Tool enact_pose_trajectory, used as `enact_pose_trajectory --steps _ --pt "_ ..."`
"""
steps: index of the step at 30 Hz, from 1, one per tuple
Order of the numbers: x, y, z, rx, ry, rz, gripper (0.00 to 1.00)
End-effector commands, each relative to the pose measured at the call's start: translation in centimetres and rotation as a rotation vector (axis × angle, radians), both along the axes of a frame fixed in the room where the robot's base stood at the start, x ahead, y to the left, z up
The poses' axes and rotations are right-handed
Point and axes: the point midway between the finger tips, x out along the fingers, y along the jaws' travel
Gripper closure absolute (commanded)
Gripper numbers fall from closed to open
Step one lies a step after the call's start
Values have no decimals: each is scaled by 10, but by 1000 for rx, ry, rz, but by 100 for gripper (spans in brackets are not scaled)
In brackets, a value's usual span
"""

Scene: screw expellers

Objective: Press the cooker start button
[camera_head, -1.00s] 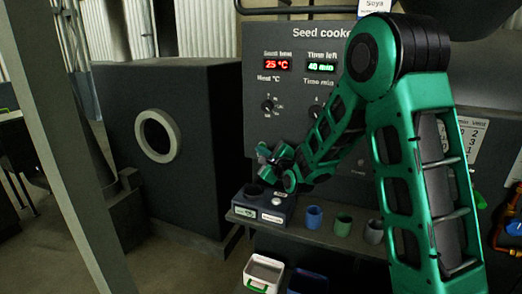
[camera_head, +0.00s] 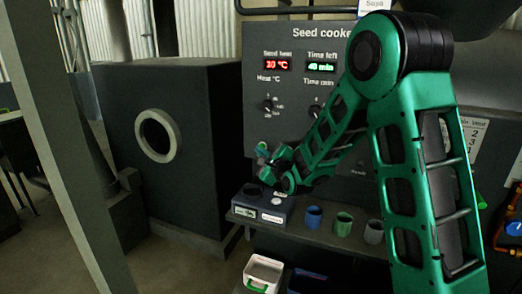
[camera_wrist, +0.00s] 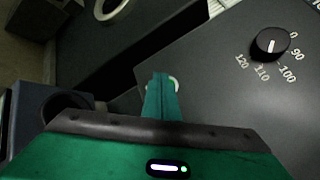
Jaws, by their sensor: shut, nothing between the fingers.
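The seed cooker panel (camera_head: 290,110) is a dark upright face with a red seed temperature display (camera_head: 277,65) that seems to read 30 °C and a green time display (camera_head: 320,66) reading 40 min. My gripper (camera_head: 264,151) is at the panel's lower left. In the wrist view my gripper (camera_wrist: 161,78) is shut and empty, its tips at the panel face. A pale round rim (camera_wrist: 176,82) shows just behind the tips; it may be the start button, mostly hidden by the fingers. I cannot tell whether the tips touch it.
A heat knob (camera_head: 268,104) is on the panel, also in the wrist view (camera_wrist: 270,44). Below my gripper a shelf (camera_head: 300,234) holds a dark box (camera_head: 262,208) and several cups, including a blue one (camera_head: 313,217). A dark cabinet (camera_head: 200,110) stands left.

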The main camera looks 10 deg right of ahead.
Motion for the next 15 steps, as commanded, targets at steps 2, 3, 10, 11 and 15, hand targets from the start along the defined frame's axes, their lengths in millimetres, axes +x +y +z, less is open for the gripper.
enact_pose_trajectory --steps 2,3,10,11,15 --pt "-3 2 0 -1 1 1 100" --pt "-4 3 0 -1 1 1 100" --pt "-4 3 0 -1 0 0 100" --pt "-4 3 0 -1 0 0 100" --pt "-8 7 0 0 0 1 100"
